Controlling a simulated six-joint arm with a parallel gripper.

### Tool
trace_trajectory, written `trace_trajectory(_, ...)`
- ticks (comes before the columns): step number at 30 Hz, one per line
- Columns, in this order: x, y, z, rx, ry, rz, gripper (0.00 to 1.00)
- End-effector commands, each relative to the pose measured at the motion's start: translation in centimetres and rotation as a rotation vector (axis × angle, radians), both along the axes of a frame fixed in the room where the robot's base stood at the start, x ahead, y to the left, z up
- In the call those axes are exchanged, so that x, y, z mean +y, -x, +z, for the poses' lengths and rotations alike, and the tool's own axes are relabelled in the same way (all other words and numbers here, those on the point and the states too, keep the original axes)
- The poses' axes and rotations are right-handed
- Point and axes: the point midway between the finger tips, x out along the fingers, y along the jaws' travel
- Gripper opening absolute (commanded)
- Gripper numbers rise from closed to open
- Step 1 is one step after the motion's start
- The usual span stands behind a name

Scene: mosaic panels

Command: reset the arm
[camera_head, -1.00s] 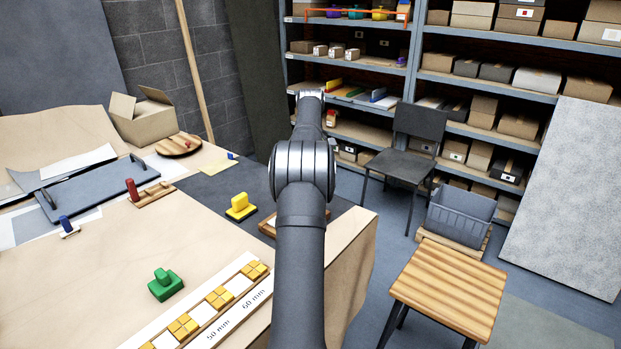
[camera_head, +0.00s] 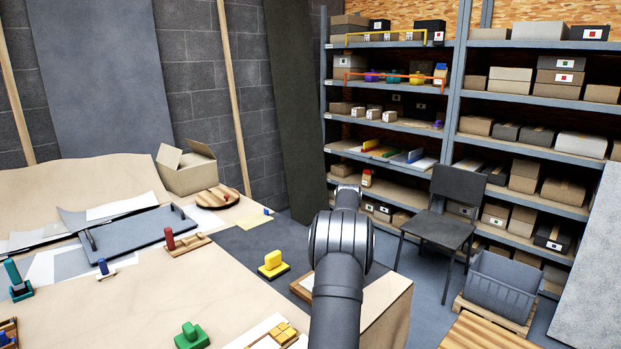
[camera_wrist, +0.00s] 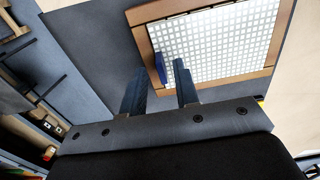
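My gripper (camera_wrist: 158,72) shows in the wrist view with its two fingers apart. It is open, with nothing touching both fingers. Beyond the fingertips is a wood-framed panel with a white square grid (camera_wrist: 215,45). A small blue piece (camera_wrist: 160,69) shows at the panel's left edge, between the fingertips in the picture; whether it touches the panel I cannot tell. In the head view my arm rises at the lower middle and my gripper is hidden behind it. A wooden frame edge (camera_head: 301,287) shows just left of the arm.
The workbench (camera_head: 140,310) holds yellow (camera_head: 272,265), green (camera_head: 191,337), red (camera_head: 169,238), blue (camera_head: 103,267) and teal (camera_head: 17,280) handled pieces. An open cardboard box (camera_head: 187,172) stands at the back. A chair (camera_head: 447,215), grey crate (camera_head: 502,285) and shelving (camera_head: 395,45) are to the right.

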Motion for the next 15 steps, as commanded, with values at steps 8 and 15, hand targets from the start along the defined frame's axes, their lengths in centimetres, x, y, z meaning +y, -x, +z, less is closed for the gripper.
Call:
trace_trajectory(8, 0.0, 0.0, -0.4, -0.004, 0.001, 0.0, 0.28)
trace_trajectory(15, 0.0, 0.0, 1.4, 0.0, 0.0, 0.0, 0.28)
